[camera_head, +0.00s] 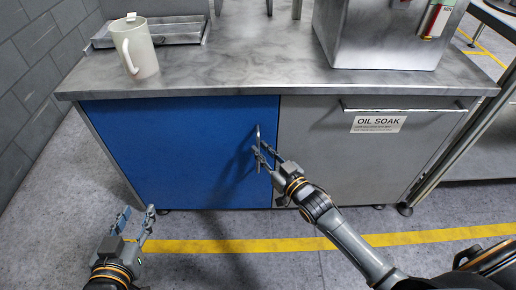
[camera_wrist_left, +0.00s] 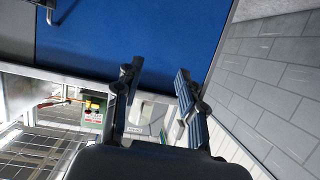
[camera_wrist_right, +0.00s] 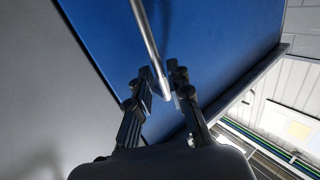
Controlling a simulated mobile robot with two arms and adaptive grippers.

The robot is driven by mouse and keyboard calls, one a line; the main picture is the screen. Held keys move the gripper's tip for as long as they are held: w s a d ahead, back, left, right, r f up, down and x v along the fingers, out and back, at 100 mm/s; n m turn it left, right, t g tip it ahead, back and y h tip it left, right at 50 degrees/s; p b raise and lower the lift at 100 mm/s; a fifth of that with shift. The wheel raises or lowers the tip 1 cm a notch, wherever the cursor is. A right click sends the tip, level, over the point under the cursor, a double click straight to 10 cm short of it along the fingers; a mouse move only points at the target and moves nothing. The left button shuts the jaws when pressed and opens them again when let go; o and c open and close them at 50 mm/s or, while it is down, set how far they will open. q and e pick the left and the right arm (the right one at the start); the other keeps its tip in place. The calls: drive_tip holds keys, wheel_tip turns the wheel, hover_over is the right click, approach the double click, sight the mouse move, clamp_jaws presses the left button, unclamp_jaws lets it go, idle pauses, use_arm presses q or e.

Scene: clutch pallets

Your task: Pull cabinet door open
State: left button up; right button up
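The blue cabinet door (camera_head: 180,150) is closed in the left half of the workbench front. Its metal bar handle (camera_head: 258,136) stands upright near the door's right edge. My right gripper (camera_head: 264,152) is at the handle's lower part. In the right wrist view, the handle (camera_wrist_right: 148,40) runs down between the two parted fingers (camera_wrist_right: 161,82), with a gap visible beside it. My left gripper (camera_head: 138,216) is open and empty, low in front of the door's left side. The left wrist view shows its fingers (camera_wrist_left: 158,75) apart with the blue door (camera_wrist_left: 130,35) beyond.
A grey panel labelled OIL SOAK (camera_head: 378,124) with a horizontal bar handle (camera_head: 400,109) is right of the door. A pitcher (camera_head: 136,50), a metal tray (camera_head: 165,37) and a steel box (camera_head: 380,35) stand on the worktop (camera_head: 240,68). Open floor lies in front.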

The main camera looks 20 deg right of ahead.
use_arm(q)
drive_tip(key=shift+w+d+r+t+h, duration=0.25)
drive_tip(key=shift+r+t, duration=0.25)
drive_tip(key=shift+r, duration=0.25)
drive_tip(key=shift+w+d+r+t+h, duration=0.1)
drive_tip(key=shift+w+r+t, duration=0.2)
drive_tip(key=shift+r+t, duration=0.35)
use_arm(e)
drive_tip(key=shift+x, duration=1.25)
use_arm(q)
drive_tip(key=shift+r, duration=0.1)
use_arm(e)
clamp_jaws()
